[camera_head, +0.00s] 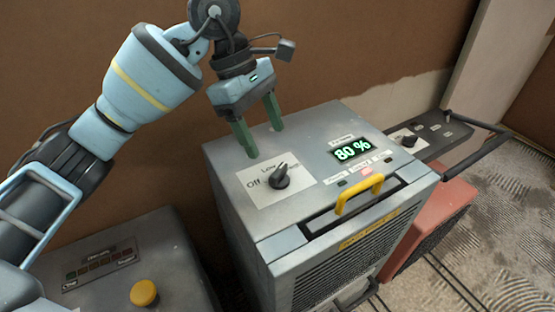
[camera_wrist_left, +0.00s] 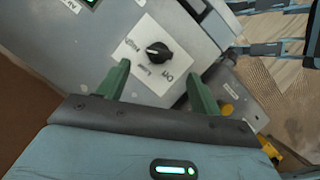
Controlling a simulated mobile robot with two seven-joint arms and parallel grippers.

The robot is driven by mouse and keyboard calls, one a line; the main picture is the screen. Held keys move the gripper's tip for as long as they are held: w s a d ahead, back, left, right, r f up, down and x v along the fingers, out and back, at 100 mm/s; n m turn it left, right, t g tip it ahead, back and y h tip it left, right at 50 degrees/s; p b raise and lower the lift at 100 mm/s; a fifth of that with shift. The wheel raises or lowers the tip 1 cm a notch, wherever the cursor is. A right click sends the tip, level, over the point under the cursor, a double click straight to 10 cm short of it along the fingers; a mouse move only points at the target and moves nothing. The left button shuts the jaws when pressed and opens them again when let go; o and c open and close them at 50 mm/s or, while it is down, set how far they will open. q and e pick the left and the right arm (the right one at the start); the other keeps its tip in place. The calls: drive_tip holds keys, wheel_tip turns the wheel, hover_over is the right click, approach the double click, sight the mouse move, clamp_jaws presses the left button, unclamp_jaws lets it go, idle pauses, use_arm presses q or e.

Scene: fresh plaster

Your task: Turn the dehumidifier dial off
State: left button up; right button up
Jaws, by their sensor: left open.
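The grey dehumidifier (camera_head: 300,215) stands in the middle of the head view. Its black dial (camera_head: 279,178) sits on a white label plate on the top, with "Off" printed to its left. The dial's pointer is turned toward the upper right, away from "Off". The dial also shows in the left wrist view (camera_wrist_left: 158,52), beyond the fingertips. My left gripper (camera_head: 263,138) is open and empty, with green fingers pointing down above the rear of the top, behind the dial and apart from it. My right gripper is not in view.
A display (camera_head: 351,149) reads 80 %. A yellow handle (camera_head: 358,194) rises from the front of the top. A grey box with a yellow button (camera_head: 144,293) stands at lower left. A red machine (camera_head: 430,228) stands at right. A brown wall (camera_head: 340,45) is behind.

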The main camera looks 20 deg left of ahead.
sight(279, 170)
use_arm(q)
drive_tip(key=x, duration=0.6)
drive_tip(key=shift+d+f, duration=0.2)
drive_tip(key=shift+s+d+f, duration=0.1)
drive_tip(key=shift+d+f, duration=0.1)
drive_tip(key=shift+f, duration=0.35)
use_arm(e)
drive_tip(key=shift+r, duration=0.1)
use_arm(q)
drive_tip(key=c, duration=1)
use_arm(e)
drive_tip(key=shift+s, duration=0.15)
